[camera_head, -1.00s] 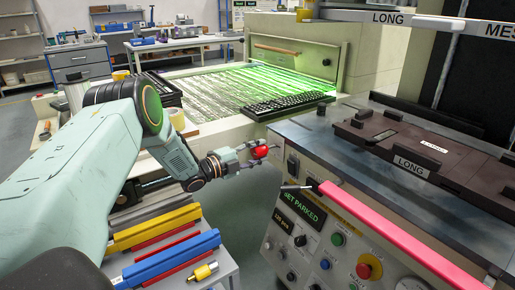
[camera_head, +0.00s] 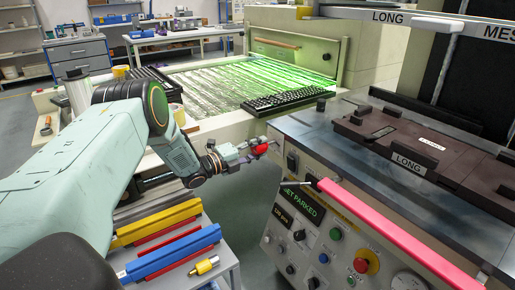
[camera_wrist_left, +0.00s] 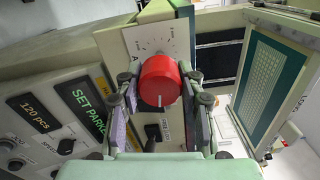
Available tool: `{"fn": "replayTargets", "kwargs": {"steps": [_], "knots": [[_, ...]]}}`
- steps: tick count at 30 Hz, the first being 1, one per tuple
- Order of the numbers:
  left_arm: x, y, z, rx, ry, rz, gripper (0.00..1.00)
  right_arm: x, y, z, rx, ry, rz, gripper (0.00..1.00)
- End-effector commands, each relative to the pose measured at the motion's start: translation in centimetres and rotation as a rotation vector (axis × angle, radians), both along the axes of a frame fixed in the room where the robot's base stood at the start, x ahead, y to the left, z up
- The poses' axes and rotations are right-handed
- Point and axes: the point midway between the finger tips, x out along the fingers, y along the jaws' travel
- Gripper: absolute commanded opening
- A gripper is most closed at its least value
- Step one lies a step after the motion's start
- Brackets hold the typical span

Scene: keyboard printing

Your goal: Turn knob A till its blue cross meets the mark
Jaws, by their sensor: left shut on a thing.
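A red round knob (camera_wrist_left: 159,82) with a short white line near its lower edge fills the middle of the left wrist view. I take it as knob A. It stands in front of a pale dial plate (camera_wrist_left: 152,40) with small scale marks. My left gripper (camera_wrist_left: 160,92) has a finger on each side of the knob and is shut on it. In the head view the left gripper (camera_head: 256,150) is at the console's left side, with the red knob between its fingers. I cannot make out a blue cross or its mark. My right gripper is out of view.
A black switch (camera_wrist_left: 153,134) sits just below the knob. The console front carries a "SET PARKED" display (camera_head: 302,202), buttons and a red emergency stop (camera_head: 367,262). A pink bar (camera_head: 400,235) runs along its edge. Blue and yellow bars (camera_head: 172,252) lie on a cart below my arm.

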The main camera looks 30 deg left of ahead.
Motion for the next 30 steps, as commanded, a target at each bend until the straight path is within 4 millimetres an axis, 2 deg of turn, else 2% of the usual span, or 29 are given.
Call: {"fn": "replayTargets", "kwargs": {"steps": [4, 5, 12, 30], "knots": [[-0.01, -0.11, -0.04, -0.001, 0.001, -0.003, 0.07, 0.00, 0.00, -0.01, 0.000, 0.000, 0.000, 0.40], [-0.02, -0.12, -0.04, -0.001, 0.001, -0.003, 0.40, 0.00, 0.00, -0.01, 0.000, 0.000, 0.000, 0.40], [-0.02, -0.07, -0.03, -0.002, 0.001, -0.002, 0.61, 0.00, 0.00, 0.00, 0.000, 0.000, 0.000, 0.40], [0.00, 0.00, -0.06, -0.043, 0.018, 0.000, 0.62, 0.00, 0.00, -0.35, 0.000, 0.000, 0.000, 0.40]]}}
